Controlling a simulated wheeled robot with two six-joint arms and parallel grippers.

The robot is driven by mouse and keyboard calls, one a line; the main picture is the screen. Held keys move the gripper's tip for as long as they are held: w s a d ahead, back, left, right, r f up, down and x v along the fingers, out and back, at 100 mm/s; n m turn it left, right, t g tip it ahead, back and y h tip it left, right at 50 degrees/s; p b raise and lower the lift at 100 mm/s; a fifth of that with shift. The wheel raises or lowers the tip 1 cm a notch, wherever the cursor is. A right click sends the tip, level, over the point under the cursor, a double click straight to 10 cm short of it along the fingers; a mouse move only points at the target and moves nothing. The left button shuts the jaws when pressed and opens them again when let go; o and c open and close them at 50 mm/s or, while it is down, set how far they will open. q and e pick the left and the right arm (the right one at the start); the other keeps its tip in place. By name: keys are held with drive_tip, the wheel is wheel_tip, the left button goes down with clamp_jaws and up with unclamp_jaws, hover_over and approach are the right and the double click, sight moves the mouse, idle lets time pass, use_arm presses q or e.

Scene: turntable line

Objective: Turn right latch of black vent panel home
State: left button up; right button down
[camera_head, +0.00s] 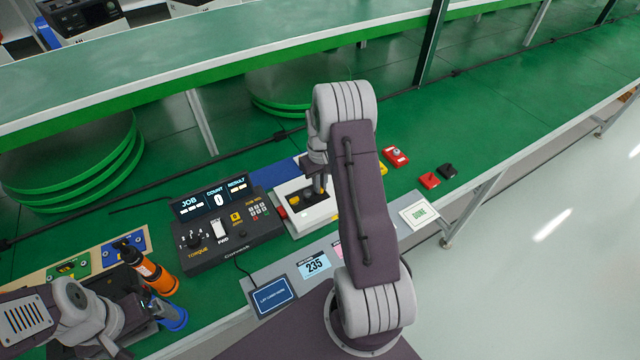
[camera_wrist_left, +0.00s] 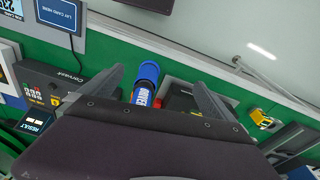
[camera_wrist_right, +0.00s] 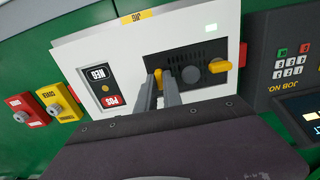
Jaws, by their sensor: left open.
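The black vent panel (camera_wrist_right: 192,70) sits in a white fixture (camera_wrist_right: 95,55) in the right wrist view; the fixture also shows in the head view (camera_head: 312,218), partly behind my right arm. Its right latch (camera_wrist_right: 166,75) is yellow and on the left in the right wrist view, mostly hidden by my fingertips. The other yellow latch (camera_wrist_right: 222,67) lies sideways at the panel's opposite end. My right gripper (camera_wrist_right: 161,78) has its fingers close together on the right latch. My left gripper (camera_wrist_left: 160,82) is open, with a blue-capped driver (camera_wrist_left: 146,78) between or below its fingers.
A black torque controller (camera_head: 222,230) stands beside the fixture. An orange bottle-like tool (camera_head: 153,273) stands near my left arm. Red and yellow blocks (camera_wrist_right: 28,106) and (camera_wrist_right: 60,100) lie past the fixture's other side. A "DONE" card (camera_head: 418,212) lies at the bench edge.

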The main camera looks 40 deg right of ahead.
drive_tip(key=shift+r+m, duration=0.1)
drive_tip(key=shift+m, duration=0.2)
drive_tip(key=m+p, duration=0.1)
drive_tip(key=m, duration=0.1)
drive_tip(key=shift+m, duration=0.4)
drive_tip(key=m+p, duration=0.1)
drive_tip(key=m, duration=0.3)
drive_tip(key=shift+m+p, duration=0.3)
drive_tip(key=shift+p, duration=0.1)
drive_tip(key=m+p, duration=0.1)
drive_tip(key=m, duration=0.3)
drive_tip(key=shift+w+m, duration=0.1)
drive_tip(key=shift+m, duration=0.2)
drive_tip(key=shift+m+p, duration=0.3)
drive_tip(key=shift+m, duration=1.9)
drive_tip(key=c, duration=1.5)
unclamp_jaws()
